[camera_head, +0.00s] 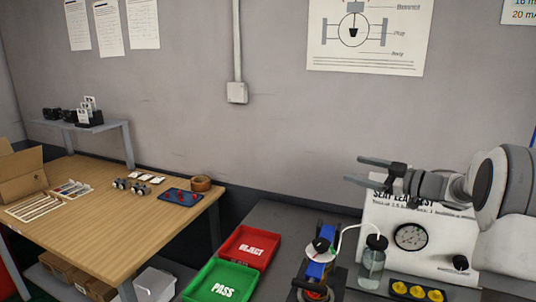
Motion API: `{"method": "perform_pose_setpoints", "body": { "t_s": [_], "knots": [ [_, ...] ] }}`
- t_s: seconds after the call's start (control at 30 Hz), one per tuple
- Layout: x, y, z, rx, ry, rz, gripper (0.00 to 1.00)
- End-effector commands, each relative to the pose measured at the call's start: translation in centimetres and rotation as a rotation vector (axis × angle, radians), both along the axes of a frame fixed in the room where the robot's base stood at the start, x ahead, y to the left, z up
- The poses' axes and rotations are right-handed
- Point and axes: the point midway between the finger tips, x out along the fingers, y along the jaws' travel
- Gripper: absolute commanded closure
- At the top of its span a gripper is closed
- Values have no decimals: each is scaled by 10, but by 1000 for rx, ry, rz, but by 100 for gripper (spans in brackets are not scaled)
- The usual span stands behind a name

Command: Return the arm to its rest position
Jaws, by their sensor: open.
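My gripper (367,171) is at the right, at the end of my pale arm, and points left. Its two dark fingers are spread apart with nothing between them. It is in front of the upper part of a white seat leak test panel (376,222) and hides part of the lettering. The panel has a round gauge (411,236) and a black knob (460,262). A blue valve assembly (319,262) stands below and left of the gripper, apart from it.
A jar (372,262) with a white tube stands by the panel, near a tray of yellow parts (416,291). A red REJECT tray (249,247) and green PASS tray (222,283) lie left. A wooden table (130,222) holds a cardboard box (22,176) and small parts.

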Motion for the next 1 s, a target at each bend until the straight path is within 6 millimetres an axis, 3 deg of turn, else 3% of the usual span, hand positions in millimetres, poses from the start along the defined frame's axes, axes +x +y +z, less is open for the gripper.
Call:
{"method": "perform_pose_setpoints", "body": {
  "t_s": [0.03, 0.27, 0.37, 0.5, 0.63, 0.77, 1.0],
  "knots": [
    [5, 7, 26, -17, -26, -66, 17],
    [7, 14, 104, -51, -66, -413, 17],
    [-7, 14, 128, -51, -47, -555, 17],
    [-40, 14, 149, -40, 23, -738, 17],
    [-84, 16, 151, -22, 132, -878, 17],
    [-138, 24, 137, -3, 282, -981, 17],
    [-257, 55, 74, -2, 657, -1048, 17]
  ]
}}
